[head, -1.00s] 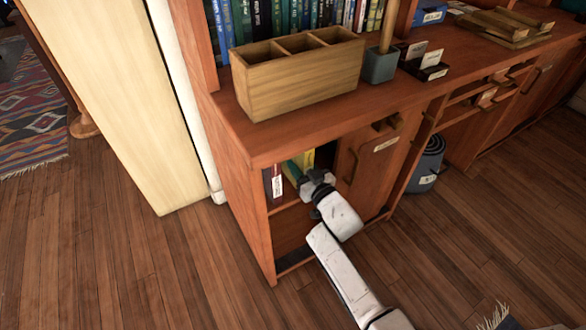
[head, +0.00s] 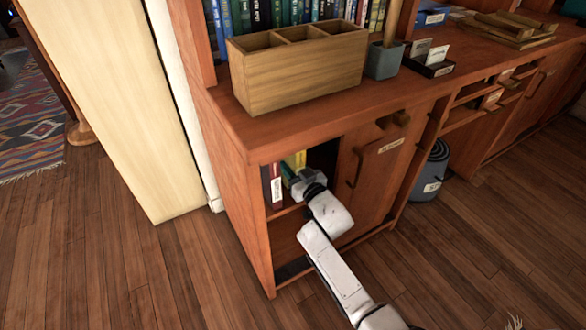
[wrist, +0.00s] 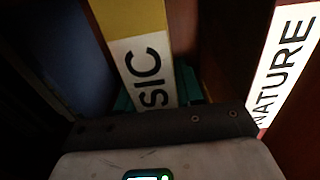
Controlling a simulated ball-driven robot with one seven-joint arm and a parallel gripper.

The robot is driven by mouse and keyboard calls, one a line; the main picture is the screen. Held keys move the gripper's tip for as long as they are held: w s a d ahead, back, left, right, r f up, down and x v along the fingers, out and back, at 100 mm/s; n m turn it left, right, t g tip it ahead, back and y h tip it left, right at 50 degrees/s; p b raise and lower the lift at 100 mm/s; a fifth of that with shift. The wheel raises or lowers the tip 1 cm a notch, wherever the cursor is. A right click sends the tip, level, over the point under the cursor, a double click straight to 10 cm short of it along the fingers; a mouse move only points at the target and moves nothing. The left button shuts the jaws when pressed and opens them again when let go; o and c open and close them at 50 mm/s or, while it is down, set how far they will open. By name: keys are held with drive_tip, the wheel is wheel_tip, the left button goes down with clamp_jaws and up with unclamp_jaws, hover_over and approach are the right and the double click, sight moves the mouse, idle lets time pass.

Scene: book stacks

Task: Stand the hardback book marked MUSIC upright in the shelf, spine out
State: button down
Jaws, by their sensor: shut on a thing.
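The MUSIC book shows in the wrist view as a yellow spine (wrist: 128,18) with a white label reading "SIC"; the rest of the label is hidden by my gripper. A yellow book top (head: 295,160) shows inside the open cupboard shelf (head: 287,211) in the head view. It looks upright, spine outward. My gripper (head: 300,181) reaches into this opening and is shut on the MUSIC book; its fingertips are mostly hidden. A red book (head: 267,186) with a white label stands left of it. The wrist view shows its label, NATURE (wrist: 285,68), at the right, apart from the MUSIC book.
A wooden cupboard door (head: 378,170) is right of my gripper. A green piece (head: 288,174), unclear, lies between the books and gripper. A wooden organiser (head: 300,78) stands on the counter above. A grey bin (head: 431,172) is on the floor at the right.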

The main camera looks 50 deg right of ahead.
drive_tip(key=shift+f, duration=0.1)
drive_tip(key=c, duration=0.7)
unclamp_jaws()
